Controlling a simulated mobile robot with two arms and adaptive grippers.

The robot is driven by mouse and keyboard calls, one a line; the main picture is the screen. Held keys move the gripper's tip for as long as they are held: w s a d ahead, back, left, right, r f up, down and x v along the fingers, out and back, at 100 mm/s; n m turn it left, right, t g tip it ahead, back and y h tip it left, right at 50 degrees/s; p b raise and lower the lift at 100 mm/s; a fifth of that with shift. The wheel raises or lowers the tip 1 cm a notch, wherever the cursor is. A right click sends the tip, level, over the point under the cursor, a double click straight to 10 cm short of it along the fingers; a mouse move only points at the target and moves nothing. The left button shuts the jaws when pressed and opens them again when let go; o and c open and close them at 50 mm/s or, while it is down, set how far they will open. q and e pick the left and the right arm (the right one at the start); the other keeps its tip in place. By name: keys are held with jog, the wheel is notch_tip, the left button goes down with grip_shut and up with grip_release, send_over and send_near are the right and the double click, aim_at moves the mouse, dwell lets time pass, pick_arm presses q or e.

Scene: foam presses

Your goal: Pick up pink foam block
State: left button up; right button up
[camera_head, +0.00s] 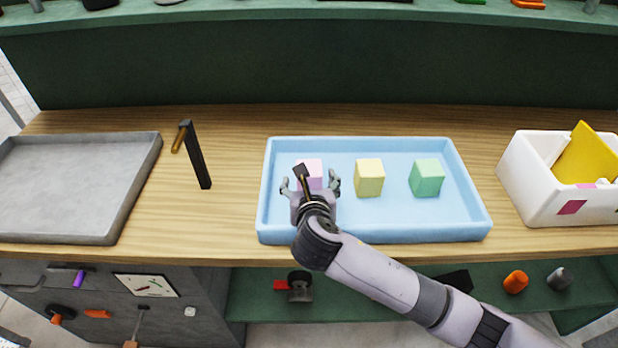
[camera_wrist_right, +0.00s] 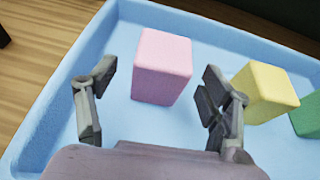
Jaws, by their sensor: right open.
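The pink foam block (camera_head: 314,171) stands in the left part of the light blue tray (camera_head: 375,229), partly hidden behind my right gripper in the head view. My right gripper (camera_head: 311,184) is open and empty over the tray, just in front of the block. In the right wrist view the pink block (camera_wrist_right: 162,67) shows whole, a little beyond the open fingertips (camera_wrist_right: 158,82) and between their lines. I see no finger touching it. My left gripper does not show.
A yellow block (camera_head: 369,178) and a green block (camera_head: 427,178) stand to the right in the tray. A grey tray (camera_head: 130,200) and a black upright tool (camera_head: 196,155) are to the left. A white bin (camera_head: 530,195) stands at the right. Bare wood lies between.

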jog(key=x, duration=0.4)
jog(key=shift+w+f, duration=0.25)
jog(key=shift+d, duration=0.1)
jog(key=shift+c, duration=0.4)
jog(key=c, duration=1)
